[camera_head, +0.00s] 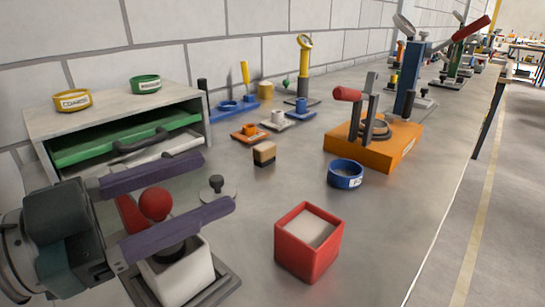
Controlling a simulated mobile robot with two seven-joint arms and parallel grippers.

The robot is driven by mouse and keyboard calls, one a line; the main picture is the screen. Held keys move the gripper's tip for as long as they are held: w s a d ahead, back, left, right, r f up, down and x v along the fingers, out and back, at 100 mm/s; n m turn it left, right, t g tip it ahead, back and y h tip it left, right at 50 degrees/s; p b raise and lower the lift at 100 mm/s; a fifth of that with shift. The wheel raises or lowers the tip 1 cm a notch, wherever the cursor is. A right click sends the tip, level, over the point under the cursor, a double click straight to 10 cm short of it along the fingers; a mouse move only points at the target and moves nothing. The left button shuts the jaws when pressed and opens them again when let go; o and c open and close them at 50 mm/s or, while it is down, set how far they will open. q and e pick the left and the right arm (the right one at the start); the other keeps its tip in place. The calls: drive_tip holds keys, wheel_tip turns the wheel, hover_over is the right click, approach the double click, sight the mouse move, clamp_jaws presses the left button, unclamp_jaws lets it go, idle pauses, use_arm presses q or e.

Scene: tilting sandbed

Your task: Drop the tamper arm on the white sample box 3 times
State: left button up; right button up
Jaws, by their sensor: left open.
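The white sample box (182,278) stands in a grey frame (222,290) at the lower left. A red ball knob (155,203) and a short red bar (130,214), seemingly parts of the tamper arm, show just above it. A dark round piece sits at the box's top, partly hidden by a finger; I cannot tell if it touches the contents. My left gripper (216,182) comes in from the left with its two purple fingers spread. The red knob shows between the fingers, with no visible grip on it. My right gripper is out of view.
A red box of pale sand (283,258) stands front centre. A blue ring (345,174) and an orange press (400,143) are to the right. A grey cabinet with a green drawer (85,148) stands behind my gripper. The table's middle is mostly clear.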

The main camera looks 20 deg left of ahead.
use_arm(q)
clamp_jaws()
idle(0.6)
idle(0.9)
